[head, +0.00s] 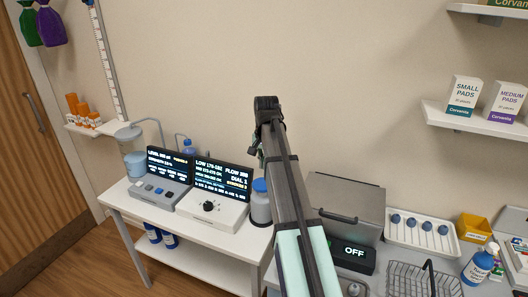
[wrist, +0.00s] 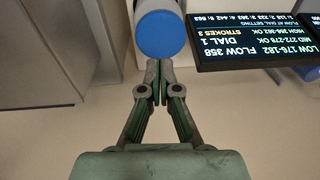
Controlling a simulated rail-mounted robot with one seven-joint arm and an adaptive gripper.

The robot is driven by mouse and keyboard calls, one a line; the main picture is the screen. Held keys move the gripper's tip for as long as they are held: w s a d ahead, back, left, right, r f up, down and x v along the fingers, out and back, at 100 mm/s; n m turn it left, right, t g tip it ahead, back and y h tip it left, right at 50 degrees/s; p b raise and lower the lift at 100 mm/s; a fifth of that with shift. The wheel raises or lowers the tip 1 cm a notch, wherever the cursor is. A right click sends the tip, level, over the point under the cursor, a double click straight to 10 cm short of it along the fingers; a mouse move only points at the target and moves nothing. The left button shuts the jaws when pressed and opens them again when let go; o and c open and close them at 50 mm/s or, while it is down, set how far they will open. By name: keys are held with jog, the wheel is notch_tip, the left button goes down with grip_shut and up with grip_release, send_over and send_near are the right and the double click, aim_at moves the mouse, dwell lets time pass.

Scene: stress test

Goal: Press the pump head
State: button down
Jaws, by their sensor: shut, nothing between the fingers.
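A blue round cap, which looks like the pump head (head: 260,185), tops a grey-white cylinder (head: 260,208) on the white table, right of the display units. My arm hides part of it in the head view. In the wrist view the blue top (wrist: 162,35) lies just beyond my fingertips. My gripper (wrist: 159,85) is shut and empty, its tips close to the blue top's edge; I cannot tell whether they touch. In the head view my gripper is mostly hidden behind my arm. The right-hand screen (head: 222,178) reads FLOW 358, DIAL 1, STROKES 3.
A second console (head: 165,175) and a clear container (head: 133,160) stand left on the table. To the right are a grey box with an OFF display (head: 354,252), a wire basket (head: 408,280), a tray of blue knobs (head: 425,238) and a blue pump bottle (head: 479,266).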

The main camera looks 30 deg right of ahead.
aim_at(263, 184)
jog(key=f, duration=0.2)
jog(key=f+p, duration=0.1)
jog(key=f, duration=0.2)
jog(key=f+p, duration=0.1)
jog(key=f, duration=0.1)
jog(key=shift+w+f, duration=0.15)
jog(key=shift+w, duration=0.2)
notch_tip(263, 184, down, 4)
jog(key=shift+r+b, duration=0.1)
jog(key=shift+b, duration=0.6)
jog(key=shift+r, duration=0.1)
jog(key=r+p, duration=0.3)
jog(key=r, duration=0.1)
jog(key=shift+s+r, duration=0.1)
jog(key=shift+s, duration=0.1)
notch_tip(263, 184, up, 10)
jog(key=s+b, duration=0.1)
jog(key=b, duration=0.2)
